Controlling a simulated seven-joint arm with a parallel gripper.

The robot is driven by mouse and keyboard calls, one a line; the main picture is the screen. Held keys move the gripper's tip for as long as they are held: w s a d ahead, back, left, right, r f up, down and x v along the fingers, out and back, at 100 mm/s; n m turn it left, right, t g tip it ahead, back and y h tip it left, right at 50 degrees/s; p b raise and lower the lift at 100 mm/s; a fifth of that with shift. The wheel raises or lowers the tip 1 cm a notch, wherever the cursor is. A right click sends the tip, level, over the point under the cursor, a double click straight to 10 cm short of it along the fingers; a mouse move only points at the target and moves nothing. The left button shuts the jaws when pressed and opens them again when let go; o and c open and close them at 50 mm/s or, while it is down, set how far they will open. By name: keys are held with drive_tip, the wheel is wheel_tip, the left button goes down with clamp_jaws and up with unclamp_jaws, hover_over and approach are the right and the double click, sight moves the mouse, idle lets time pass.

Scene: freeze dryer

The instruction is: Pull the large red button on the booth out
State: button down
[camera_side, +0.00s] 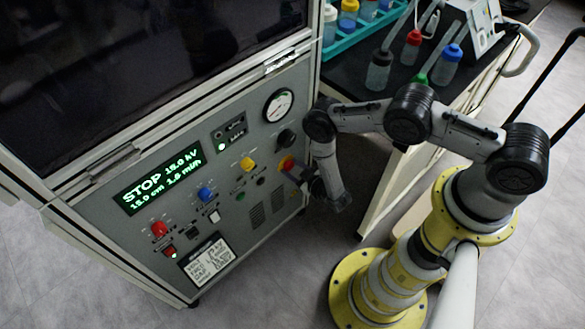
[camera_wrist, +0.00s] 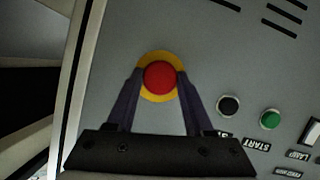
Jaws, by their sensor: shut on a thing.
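The large red button (camera_wrist: 160,77) is round, with a yellow ring around it, on the grey booth panel (camera_wrist: 215,60). In the wrist view my gripper (camera_wrist: 159,84) has one dark finger on each side of the button, shut on it. In the side view the red button (camera_side: 287,163) shows at the right part of the panel, partly covered by my gripper (camera_side: 296,172). Its depth out of the panel is hard to tell.
A black button (camera_wrist: 228,106) and a green button (camera_wrist: 270,118) sit to the right in the wrist view. The panel also has a green display (camera_side: 158,178), a gauge (camera_side: 278,106) and coloured knobs. A black-topped bench (camera_side: 425,85) with bottles stands behind my arm.

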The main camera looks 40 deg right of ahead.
drive_tip(key=shift+s, duration=0.55)
drive_tip(key=shift+c, duration=1.3)
unclamp_jaws()
drive_tip(key=v, duration=1.3)
drive_tip(key=shift+s+r, duration=0.2)
drive_tip(key=shift+s, duration=0.15)
drive_tip(key=shift+a, duration=0.1)
